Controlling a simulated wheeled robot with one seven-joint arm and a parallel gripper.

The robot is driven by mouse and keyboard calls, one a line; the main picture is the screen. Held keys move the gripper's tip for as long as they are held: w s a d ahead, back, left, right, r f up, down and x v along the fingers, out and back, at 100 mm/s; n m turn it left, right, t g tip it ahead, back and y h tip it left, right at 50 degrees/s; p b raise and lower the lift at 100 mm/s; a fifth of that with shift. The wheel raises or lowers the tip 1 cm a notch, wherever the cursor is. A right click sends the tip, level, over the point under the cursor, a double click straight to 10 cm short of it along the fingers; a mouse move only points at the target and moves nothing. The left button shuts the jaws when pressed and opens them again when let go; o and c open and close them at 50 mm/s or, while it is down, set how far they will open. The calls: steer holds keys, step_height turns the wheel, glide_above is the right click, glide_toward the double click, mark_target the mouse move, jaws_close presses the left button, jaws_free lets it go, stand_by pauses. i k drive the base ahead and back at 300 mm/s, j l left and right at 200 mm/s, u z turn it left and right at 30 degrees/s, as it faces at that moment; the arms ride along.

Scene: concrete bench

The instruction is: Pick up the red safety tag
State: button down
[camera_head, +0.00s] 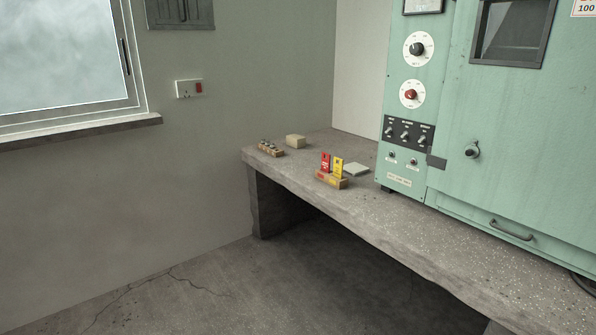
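The red safety tag (325,162) stands upright in a small wooden holder (331,181) on the concrete bench (410,228). A yellow tag (338,168) stands upright just to its right in the same holder. The holder is near the front edge of the bench, left of the green cabinet. The lower end of the red tag is hidden in the holder. My gripper is not in view.
A wooden rack with small items (270,149) and a beige block (295,141) sit at the bench's far left. A pale flat pad (356,170) lies behind the holder. The green cabinet (500,140) stands at right. The floor in front (200,290) is clear.

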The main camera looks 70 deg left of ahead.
mark_target(325, 165)
steer(key=j+u, duration=0.15)
steer(key=u, duration=0.25)
steer(key=k+j+u, duration=0.1)
steer(key=u, duration=0.3)
steer(key=j+u, duration=0.3)
steer(key=i+j+u, duration=0.1)
steer(key=u, duration=0.25)
steer(key=l+u, duration=0.2)
steer(key=u, duration=0.2)
steer(key=k+l+u, duration=0.1)
steer(key=u, duration=0.35)
steer(key=l+u, duration=0.25)
steer(key=u, duration=0.15)
steer(key=i+j+z, duration=0.25)
steer(key=i+j, duration=0.2)
steer(key=j, duration=0.15)
